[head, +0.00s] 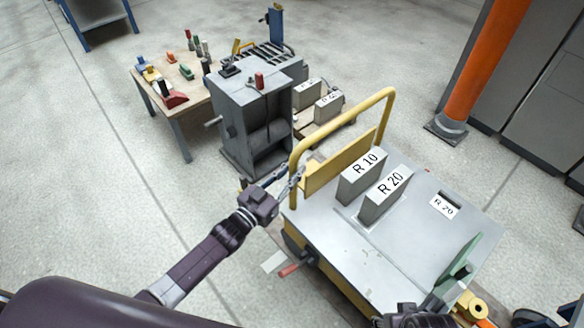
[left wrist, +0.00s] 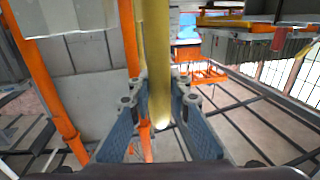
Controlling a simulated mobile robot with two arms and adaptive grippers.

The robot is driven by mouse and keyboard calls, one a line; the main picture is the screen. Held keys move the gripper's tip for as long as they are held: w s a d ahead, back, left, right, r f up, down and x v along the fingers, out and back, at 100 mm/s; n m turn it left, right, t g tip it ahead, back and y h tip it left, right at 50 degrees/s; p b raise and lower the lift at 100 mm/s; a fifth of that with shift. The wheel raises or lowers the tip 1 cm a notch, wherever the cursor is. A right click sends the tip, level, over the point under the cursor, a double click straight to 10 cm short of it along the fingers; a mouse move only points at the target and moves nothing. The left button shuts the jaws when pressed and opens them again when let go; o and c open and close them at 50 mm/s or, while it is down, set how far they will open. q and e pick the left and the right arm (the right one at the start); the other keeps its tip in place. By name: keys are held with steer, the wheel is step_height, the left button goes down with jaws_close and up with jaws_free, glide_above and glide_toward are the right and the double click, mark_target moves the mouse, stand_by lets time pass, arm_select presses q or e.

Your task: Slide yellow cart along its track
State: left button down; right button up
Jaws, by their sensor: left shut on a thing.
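The yellow cart (head: 400,237) has a grey metal top, yellow sides and a tall yellow hoop handle (head: 349,117) at its far left end. My left gripper (head: 293,181) is at the near upright of that handle, and its fingers are shut on the bar. In the left wrist view the yellow bar (left wrist: 157,60) runs between the two blue-grey fingers (left wrist: 160,112). A dark part at the bottom edge of the head view seems to be my right gripper (head: 412,317), mostly cut off. The track under the cart is mostly hidden.
Grey blocks marked R 10 (head: 362,176) and R 20 (head: 384,195) stand on the cart top. A grey machine (head: 250,118) stands close beyond the handle, beside a wooden tool table (head: 150,92). An orange post (head: 484,66) stands at right. Floor at left is clear.

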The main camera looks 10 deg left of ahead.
arm_select(q)
steer(key=c, duration=1.8)
jaws_free()
steer(key=shift+o, duration=0.2)
steer(key=v, duration=1.2)
